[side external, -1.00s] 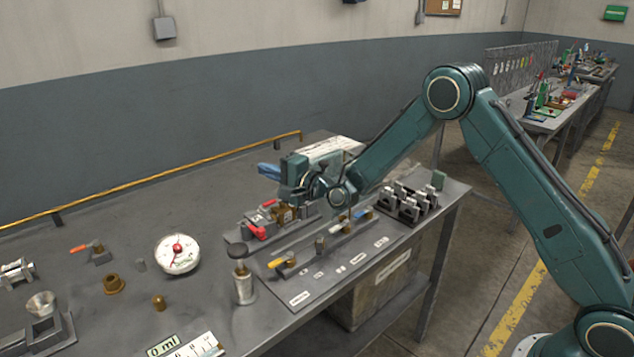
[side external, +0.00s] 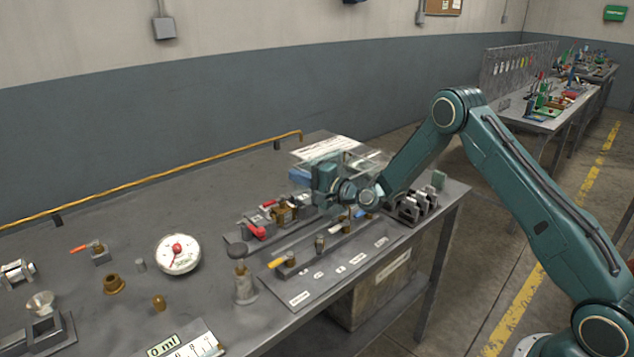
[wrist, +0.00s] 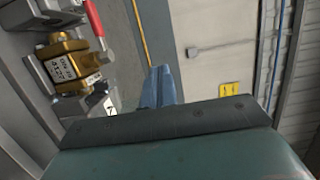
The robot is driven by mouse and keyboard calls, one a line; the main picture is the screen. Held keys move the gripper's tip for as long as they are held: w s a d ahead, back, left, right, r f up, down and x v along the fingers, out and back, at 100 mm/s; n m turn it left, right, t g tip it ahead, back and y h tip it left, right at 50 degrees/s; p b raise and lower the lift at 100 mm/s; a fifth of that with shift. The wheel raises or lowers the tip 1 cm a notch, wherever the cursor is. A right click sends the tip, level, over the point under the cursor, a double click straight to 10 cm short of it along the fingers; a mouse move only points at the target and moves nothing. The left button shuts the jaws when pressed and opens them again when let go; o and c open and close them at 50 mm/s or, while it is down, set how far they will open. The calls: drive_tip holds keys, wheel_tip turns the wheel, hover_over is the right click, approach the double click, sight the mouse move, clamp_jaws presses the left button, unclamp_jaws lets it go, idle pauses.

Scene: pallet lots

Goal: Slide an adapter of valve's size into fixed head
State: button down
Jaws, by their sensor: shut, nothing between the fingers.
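My gripper (side external: 299,176) has blue fingers, held together above the back right of the bench; they also show in the wrist view (wrist: 160,87). Nothing is seen between them. A brass valve body (side external: 283,214) sits between grey blocks on a fixture below and left of the gripper. In the wrist view the brass body (wrist: 68,65) carries white labels too small to read, beside a red handle (wrist: 97,22). A yellow-handled valve (side external: 286,262) stands on the labelled board. I cannot tell which part is the fixed head.
Grey clamp blocks (side external: 412,205) stand right of the gripper. A yellow rail (side external: 150,175) runs along the back. The bench's back left is clear.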

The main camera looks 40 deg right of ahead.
sight(283, 210)
wheel_tip(283, 210, down, 5)
drive_tip(key=shift+r, duration=0.1)
drive_tip(key=shift+a, duration=0.5)
drive_tip(key=shift+a, duration=1.1)
drive_tip(key=shift+d, duration=0.1)
